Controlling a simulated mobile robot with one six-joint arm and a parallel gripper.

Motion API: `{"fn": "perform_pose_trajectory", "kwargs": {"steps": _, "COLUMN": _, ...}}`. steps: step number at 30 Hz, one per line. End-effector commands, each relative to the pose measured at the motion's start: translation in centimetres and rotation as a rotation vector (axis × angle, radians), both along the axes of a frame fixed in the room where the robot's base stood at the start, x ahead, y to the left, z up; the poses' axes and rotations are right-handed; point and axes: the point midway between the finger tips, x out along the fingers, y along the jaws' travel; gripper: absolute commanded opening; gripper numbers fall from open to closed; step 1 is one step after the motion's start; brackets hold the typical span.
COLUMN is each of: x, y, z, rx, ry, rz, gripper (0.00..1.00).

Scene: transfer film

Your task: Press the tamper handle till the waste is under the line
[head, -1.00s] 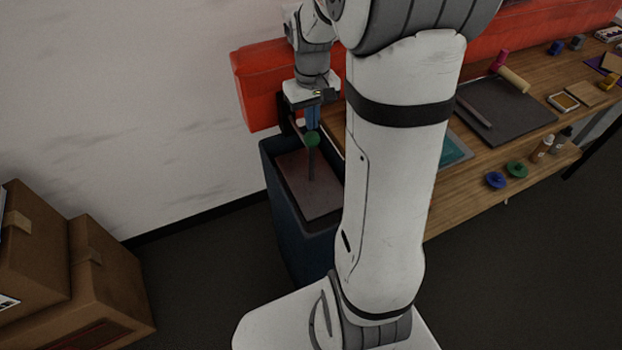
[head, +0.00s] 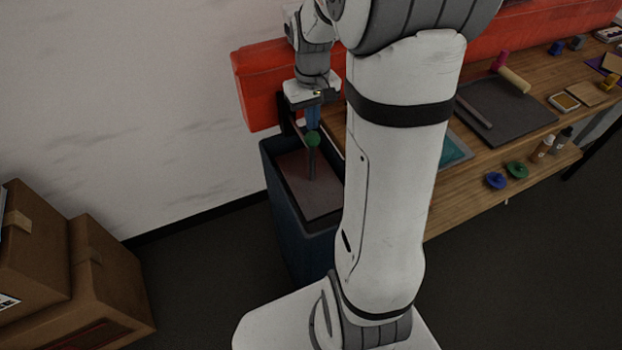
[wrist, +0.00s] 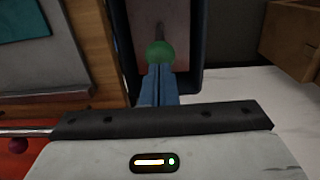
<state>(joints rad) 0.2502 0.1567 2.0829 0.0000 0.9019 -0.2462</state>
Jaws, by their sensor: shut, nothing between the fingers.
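The tamper handle is a dark upright rod topped by a green knob (head: 312,139), standing on a flat reddish-brown plate (head: 320,198) inside a dark blue bin (head: 284,222). My gripper (head: 313,127), with blue fingers, points down just above the knob. In the wrist view, the shut fingertips (wrist: 159,68) meet the edge of the green knob (wrist: 160,52); whether they touch it I cannot tell. Nothing is between the fingers. The waste and the line are not visible; the plate and the bin wall hide the inside.
A wooden workbench (head: 470,185) with a dark mat (head: 508,112), rollers and bottles stands right of the bin. A red-orange panel (head: 256,88) is behind the bin. Cardboard boxes (head: 95,285) stand at the lower left. My own arm blocks part of the bench and bin.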

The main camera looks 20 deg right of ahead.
Motion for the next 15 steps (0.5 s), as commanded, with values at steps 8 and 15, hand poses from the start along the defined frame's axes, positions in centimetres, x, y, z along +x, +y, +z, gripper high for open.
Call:
{"fn": "perform_pose_trajectory", "kwargs": {"steps": 8, "x": 0.0, "y": 0.0, "z": -0.3, "rx": 0.000, "ry": 0.000, "rz": 0.000, "gripper": 0.00}}
{"fn": "perform_pose_trajectory", "kwargs": {"steps": 15, "x": 0.0, "y": 0.0, "z": -1.6, "rx": 0.000, "ry": 0.001, "rz": -0.001, "gripper": 0.00}}
